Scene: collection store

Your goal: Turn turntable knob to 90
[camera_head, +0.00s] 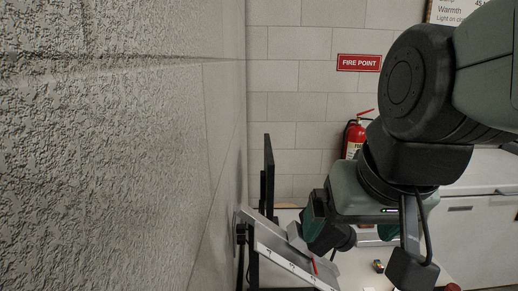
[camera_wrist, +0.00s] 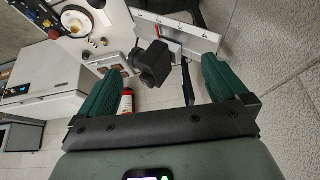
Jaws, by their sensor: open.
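My gripper (camera_wrist: 165,64) is open, with its two green fingers apart on either side of the wrist view. A dark, blocky part (camera_wrist: 153,62), possibly the knob, shows between and beyond the fingers; no contact is visible. Behind it is a pale grey scale plate (camera_wrist: 198,40) with tick marks and a red line. In the head view the scale plate (camera_head: 272,258) slopes beside the wall, and my gripper (camera_head: 350,234) hangs just right of it. I cannot make out a turntable disc or read the scale setting; my arm hides part of this area.
A textured wall (camera_head: 120,150) stands close on the left. A black upright panel (camera_head: 268,180) rises behind the scale plate. Several small items lie on the white tabletop (camera_wrist: 55,22). A fire extinguisher (camera_head: 355,137) and a white cabinet (camera_head: 480,175) are further back.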

